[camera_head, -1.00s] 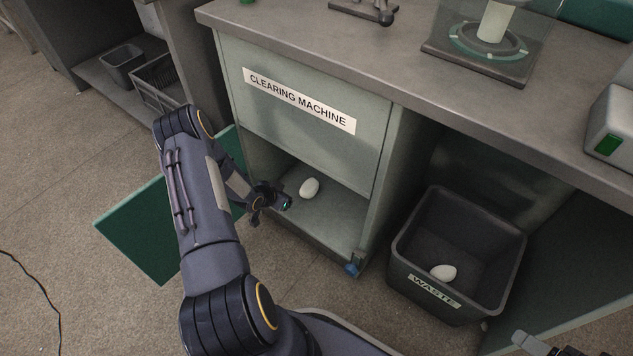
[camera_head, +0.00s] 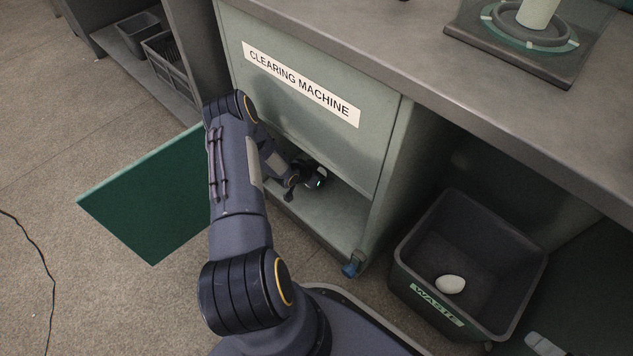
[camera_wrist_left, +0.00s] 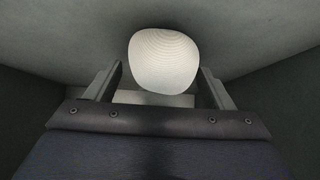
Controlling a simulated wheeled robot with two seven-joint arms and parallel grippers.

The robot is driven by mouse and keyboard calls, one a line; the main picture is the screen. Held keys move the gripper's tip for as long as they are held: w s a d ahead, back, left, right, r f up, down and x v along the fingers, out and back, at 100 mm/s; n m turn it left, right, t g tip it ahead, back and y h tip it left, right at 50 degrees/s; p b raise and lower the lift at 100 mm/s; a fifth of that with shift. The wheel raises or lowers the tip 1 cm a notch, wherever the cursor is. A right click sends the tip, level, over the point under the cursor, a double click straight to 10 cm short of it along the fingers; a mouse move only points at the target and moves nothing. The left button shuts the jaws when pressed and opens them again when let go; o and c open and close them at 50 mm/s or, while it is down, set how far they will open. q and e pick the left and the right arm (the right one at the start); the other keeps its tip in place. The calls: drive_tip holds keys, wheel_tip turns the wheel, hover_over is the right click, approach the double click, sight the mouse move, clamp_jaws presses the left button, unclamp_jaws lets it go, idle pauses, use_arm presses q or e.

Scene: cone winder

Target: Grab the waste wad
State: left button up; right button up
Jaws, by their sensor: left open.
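The white, ridged waste wad (camera_wrist_left: 163,60) shows in the left wrist view, just ahead of and between my left gripper's fingertips (camera_wrist_left: 163,78). The two fingers stand apart, one on each side of its lower part, and I cannot tell whether either touches it. In the head view my left gripper (camera_head: 308,183) reaches into the open bay under the clearing machine's panel (camera_head: 310,115). The arm and gripper hide the wad there. A pale piece at the lower right edge may belong to my right arm, but its jaws cannot be made out.
A black waste bin (camera_head: 415,245) stands right of the bay with another white wad (camera_head: 450,284) inside. The bay's side walls and panel are close around my left gripper. A green panel (camera_head: 150,200) lies left of my arm. A counter (camera_head: 400,50) runs above.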

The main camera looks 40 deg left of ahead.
use_arm(q)
drive_tip(key=shift+w+f, duration=0.25)
drive_tip(key=shift+w, duration=0.05)
drive_tip(key=shift+c, duration=0.2)
drive_tip(key=c, duration=1)
drive_tip(key=shift+r, duration=0.15)
